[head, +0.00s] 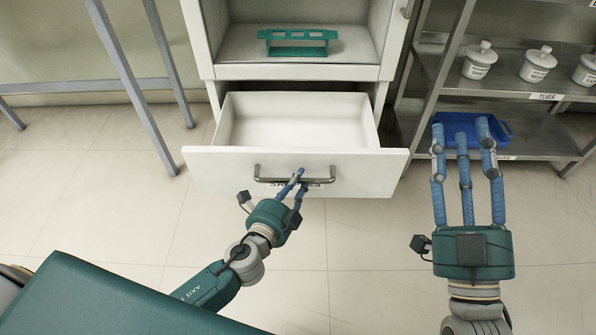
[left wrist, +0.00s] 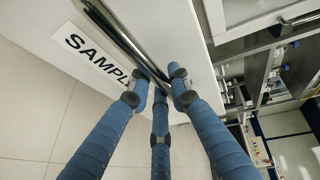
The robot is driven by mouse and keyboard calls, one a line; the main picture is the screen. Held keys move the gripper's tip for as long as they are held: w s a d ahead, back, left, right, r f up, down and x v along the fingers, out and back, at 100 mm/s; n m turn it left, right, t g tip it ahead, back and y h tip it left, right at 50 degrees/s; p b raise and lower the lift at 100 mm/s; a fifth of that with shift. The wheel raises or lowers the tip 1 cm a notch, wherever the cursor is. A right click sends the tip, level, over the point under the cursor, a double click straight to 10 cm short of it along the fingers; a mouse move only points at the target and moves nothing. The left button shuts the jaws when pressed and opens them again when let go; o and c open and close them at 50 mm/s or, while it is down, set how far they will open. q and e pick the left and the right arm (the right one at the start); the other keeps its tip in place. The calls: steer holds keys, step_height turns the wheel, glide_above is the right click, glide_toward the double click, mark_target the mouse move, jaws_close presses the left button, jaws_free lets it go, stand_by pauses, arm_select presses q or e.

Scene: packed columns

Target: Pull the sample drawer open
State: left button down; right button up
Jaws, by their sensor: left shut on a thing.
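The sample drawer (head: 232,168) is pulled out from the white cabinet in the head view, and its white inside looks empty. A metal bar handle (head: 268,180) runs across its front. In the left wrist view the blue fingers close around the handle (left wrist: 112,32), beside a label (left wrist: 95,58) reading "SAMPL", the rest hidden by the fingers. My right gripper (head: 464,140) is open and empty, to the right of the drawer.
A green rack (head: 298,50) stands on the cabinet shelf above the drawer. To the right, a metal shelf unit (head: 510,92) holds white lidded tubs (head: 480,58) and a blue tray (head: 508,131) lower down. Grey table legs (head: 128,82) stand at the left. The floor in front is clear.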

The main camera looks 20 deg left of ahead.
arm_select(q)
steer(key=shift+s, duration=0.2)
steer(key=c, duration=1.6)
jaws_free()
steer(key=shift+o, duration=0.2)
steer(key=v, duration=1.2)
steer(key=shift+d, duration=0.1)
